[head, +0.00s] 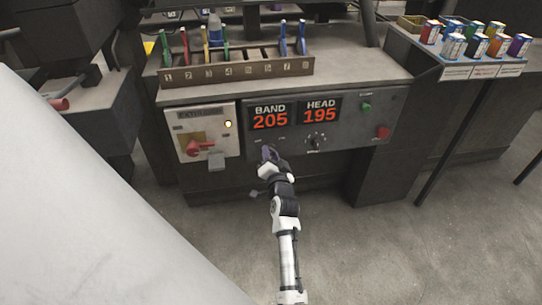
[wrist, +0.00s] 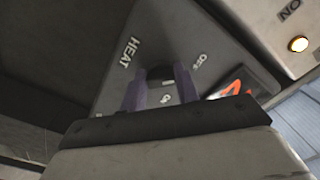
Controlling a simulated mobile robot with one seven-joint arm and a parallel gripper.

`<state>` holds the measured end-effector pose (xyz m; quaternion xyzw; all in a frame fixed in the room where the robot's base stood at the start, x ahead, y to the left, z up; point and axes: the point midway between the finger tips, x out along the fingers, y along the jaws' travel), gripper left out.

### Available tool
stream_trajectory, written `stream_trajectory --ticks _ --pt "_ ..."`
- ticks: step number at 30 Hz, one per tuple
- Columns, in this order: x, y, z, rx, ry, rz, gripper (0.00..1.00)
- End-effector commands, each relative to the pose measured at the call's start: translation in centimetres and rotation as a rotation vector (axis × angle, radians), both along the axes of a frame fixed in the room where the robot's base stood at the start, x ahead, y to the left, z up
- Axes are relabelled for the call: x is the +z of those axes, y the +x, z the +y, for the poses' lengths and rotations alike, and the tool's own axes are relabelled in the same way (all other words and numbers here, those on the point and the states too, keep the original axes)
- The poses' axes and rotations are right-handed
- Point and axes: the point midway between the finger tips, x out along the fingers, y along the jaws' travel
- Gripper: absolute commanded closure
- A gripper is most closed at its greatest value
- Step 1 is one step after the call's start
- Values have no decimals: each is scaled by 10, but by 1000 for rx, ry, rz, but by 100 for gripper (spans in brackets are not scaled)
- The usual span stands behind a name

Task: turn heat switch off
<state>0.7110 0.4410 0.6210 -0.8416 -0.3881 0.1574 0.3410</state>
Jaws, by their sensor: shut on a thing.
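The heat switch (wrist: 160,73) is a small dark knob on the grey control panel, near the printed words HEAT and OFF in the wrist view. My gripper (wrist: 158,88) has its two purple fingers on either side of the knob and is shut on it. In the head view my gripper (head: 266,153) reaches the panel below the BAND 205 display (head: 270,117) and covers the switch. A small pale mark shows by the knob; I cannot tell which setting it points to.
Right of my gripper is another dial (head: 314,141), with green (head: 366,107) and red (head: 382,132) buttons farther right. A box with a red rotary handle (head: 201,147) and lit lamp (head: 228,124) is on the left. A numbered tool rack (head: 238,70) stands above.

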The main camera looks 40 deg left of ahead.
Motion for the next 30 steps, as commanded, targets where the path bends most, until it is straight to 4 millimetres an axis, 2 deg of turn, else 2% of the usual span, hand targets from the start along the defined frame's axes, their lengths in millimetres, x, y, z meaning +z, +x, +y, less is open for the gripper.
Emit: stream_trajectory --ticks 4,5,9,22,30 --pt "-1 0 0 -1 -3 0 92" --pt "-1 0 0 -1 -3 0 65" --pt "-1 0 0 0 -2 0 47" --pt "6 0 0 0 0 0 47" --pt "37 0 0 0 1 -1 47"
